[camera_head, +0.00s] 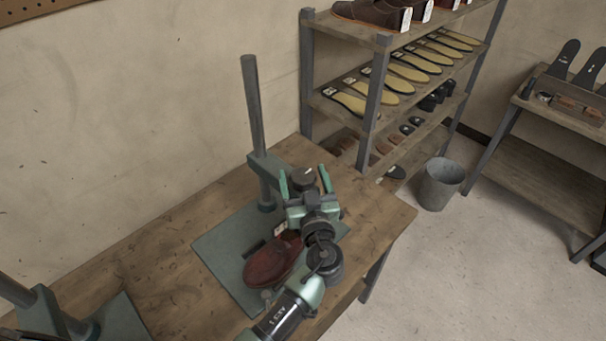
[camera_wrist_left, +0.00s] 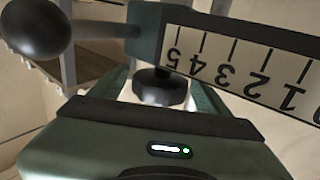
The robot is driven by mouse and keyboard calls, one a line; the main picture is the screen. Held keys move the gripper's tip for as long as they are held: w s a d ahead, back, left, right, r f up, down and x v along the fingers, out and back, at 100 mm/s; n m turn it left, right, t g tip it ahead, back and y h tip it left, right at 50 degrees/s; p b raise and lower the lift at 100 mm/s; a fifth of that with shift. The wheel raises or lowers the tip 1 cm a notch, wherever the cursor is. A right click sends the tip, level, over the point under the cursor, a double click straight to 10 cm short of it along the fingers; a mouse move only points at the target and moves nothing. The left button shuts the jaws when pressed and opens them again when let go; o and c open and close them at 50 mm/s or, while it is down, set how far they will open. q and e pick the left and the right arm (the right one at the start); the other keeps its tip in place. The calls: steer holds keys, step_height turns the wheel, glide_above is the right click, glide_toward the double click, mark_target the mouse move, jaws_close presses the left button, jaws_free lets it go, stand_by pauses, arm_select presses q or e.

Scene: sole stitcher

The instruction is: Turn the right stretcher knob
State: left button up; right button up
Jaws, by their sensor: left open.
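The right stretcher (camera_head: 262,165) stands on the wooden table, with an upright grey post and a flat base plate (camera_head: 215,250). A dark round knob (camera_head: 303,178) lies between the two green fingers of my left gripper (camera_head: 304,172), which is open. In the left wrist view the dark knob (camera_wrist_left: 160,88) shows just past the gripper body, between the fingers, with a gap on both sides. A brown-red shoe (camera_head: 270,264) lies below, partly hidden by my left arm. My right gripper is not in view.
A scale bar with numbers (camera_wrist_left: 240,70) and a black ball on a rod (camera_wrist_left: 38,28) stand close by in the left wrist view. A second stretcher (camera_head: 70,315) is at lower left. A shelf rack (camera_head: 375,85) and a bucket (camera_head: 441,184) stand beyond the table.

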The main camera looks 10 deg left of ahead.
arm_select(q)
steer(key=c, duration=1.4)
steer(key=shift+h, duration=0.3)
